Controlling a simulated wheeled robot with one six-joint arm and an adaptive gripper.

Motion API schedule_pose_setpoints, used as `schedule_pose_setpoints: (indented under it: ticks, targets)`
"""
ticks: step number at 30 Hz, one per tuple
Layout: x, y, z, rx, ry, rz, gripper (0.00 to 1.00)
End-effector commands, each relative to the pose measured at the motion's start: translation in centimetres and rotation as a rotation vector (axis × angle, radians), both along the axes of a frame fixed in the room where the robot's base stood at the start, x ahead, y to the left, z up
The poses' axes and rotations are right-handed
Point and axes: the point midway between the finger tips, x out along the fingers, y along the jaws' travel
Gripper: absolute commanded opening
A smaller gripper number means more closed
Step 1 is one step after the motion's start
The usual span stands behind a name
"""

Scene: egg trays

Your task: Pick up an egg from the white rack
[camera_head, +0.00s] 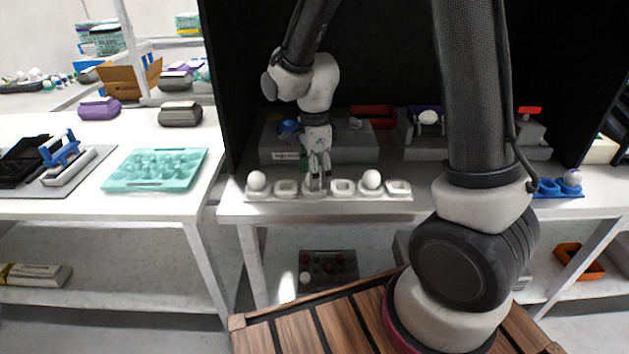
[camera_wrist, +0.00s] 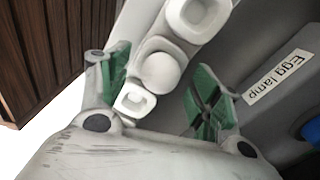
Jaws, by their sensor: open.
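The white rack (camera_head: 330,196) lies along the front of the middle table, a row of cups. White eggs stand in its left end cup (camera_head: 257,180) and nearer its right end (camera_head: 372,179); several other cups are empty. My gripper (camera_head: 319,172) points down over the rack's middle and hides the cup there. In the wrist view, my open gripper (camera_wrist: 161,88) has green fingers spread either side of the rack (camera_wrist: 148,47). A white egg (camera_wrist: 160,72) sits in a cup between and slightly beyond the fingertips, with an empty cup on each side. No contact shows.
A grey egg lamp box (camera_head: 350,150) stands close behind the rack. A turquoise egg tray (camera_head: 156,169) lies on the left table. A blue holder (camera_head: 549,188) with an egg is at right. A dark tray (camera_head: 328,271) is on the lower shelf.

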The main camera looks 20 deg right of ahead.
Motion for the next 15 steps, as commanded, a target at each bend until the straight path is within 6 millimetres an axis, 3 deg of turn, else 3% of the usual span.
schedule_pose_setpoints:
  ticks: [3,10,15]
  targets:
    - [0.02,0.02,-1.18,0.0,0.0,0.001,0.64]
    - [0.04,0.04,-1.37,0.0,-0.001,0.001,0.64]
    - [0.04,0.04,-1.35,0.0,-0.001,0.002,0.45]
